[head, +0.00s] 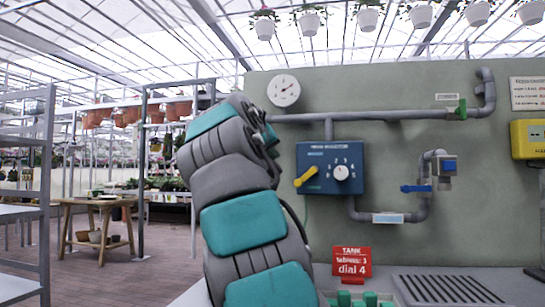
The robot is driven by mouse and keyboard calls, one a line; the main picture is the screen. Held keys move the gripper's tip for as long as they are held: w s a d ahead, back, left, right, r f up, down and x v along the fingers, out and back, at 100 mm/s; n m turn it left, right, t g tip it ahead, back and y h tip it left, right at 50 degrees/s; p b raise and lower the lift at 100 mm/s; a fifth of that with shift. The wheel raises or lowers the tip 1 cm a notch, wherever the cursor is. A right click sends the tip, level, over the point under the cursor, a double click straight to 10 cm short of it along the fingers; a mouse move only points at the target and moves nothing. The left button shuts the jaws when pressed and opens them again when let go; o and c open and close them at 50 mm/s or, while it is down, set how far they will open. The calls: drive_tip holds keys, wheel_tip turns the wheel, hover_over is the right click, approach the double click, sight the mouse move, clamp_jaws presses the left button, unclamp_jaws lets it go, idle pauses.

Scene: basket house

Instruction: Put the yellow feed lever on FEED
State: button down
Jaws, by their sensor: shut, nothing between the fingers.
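The yellow feed lever (306,176) is on the left part of the blue dosing box (350,180) on the green-grey wall panel. It slants, with its lower-left end near the box's left edge. Small labels show above and below the lever, too small to read. A white numbered dial (341,172) is to its right. My grey and teal arm rises left of the box, and its upper end is left of the lever and apart from it in the picture. My gripper's fingers cannot be made out; the arm hides them or they are out of sight.
Grey pipes (390,115) run above and below the box, with a green valve (461,110) and a blue valve (416,188). A red sign (351,262) and a drain grille (447,289) are on the counter below. The wall in front of the box is clear.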

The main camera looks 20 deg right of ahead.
sight(306, 176)
drive_tip(key=w+d+f+b, duration=0.1)
drive_tip(key=w+d+f, duration=0.4)
drive_tip(key=d, duration=0.3)
drive_tip(key=shift+w, duration=0.7)
drive_tip(key=shift+d, duration=0.15)
drive_tip(key=shift+s+d+f+n+b, duration=0.15)
drive_tip(key=shift+d+f+n+b, duration=0.1)
drive_tip(key=shift+f+n+b, duration=0.35)
drive_tip(key=shift+f+h, duration=0.15)
drive_tip(key=shift+h, duration=0.15)
